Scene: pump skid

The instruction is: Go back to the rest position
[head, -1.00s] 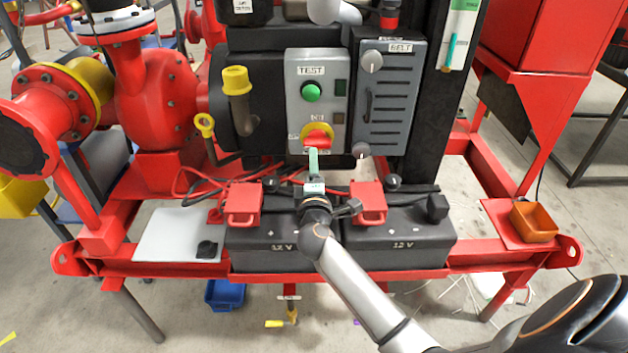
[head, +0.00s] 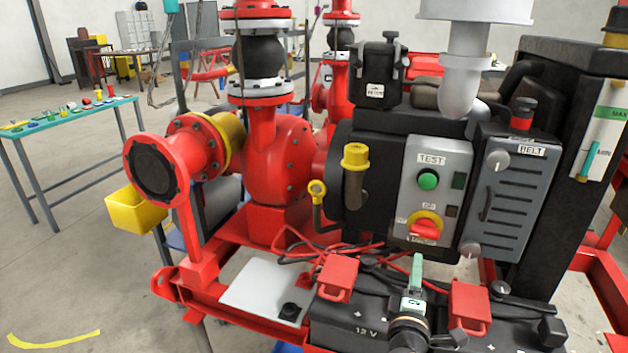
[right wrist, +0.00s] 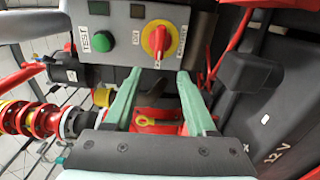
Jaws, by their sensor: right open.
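My right gripper (head: 417,268) is in front of the pump skid, just below the red and yellow switch (head: 425,226) on the grey control box (head: 450,165). Its green fingers are apart with nothing between them, as the right wrist view shows (right wrist: 159,76). In that view the switch (right wrist: 158,40) lies beyond the fingertips, apart from them. My left gripper is in neither view.
Two black 12 V batteries (head: 350,325) with red terminal covers lie close to my right gripper. A louvred belt guard (head: 503,195) stands right of the control box. A green-topped table (head: 75,113) stands far left. Floor at the left is mostly clear.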

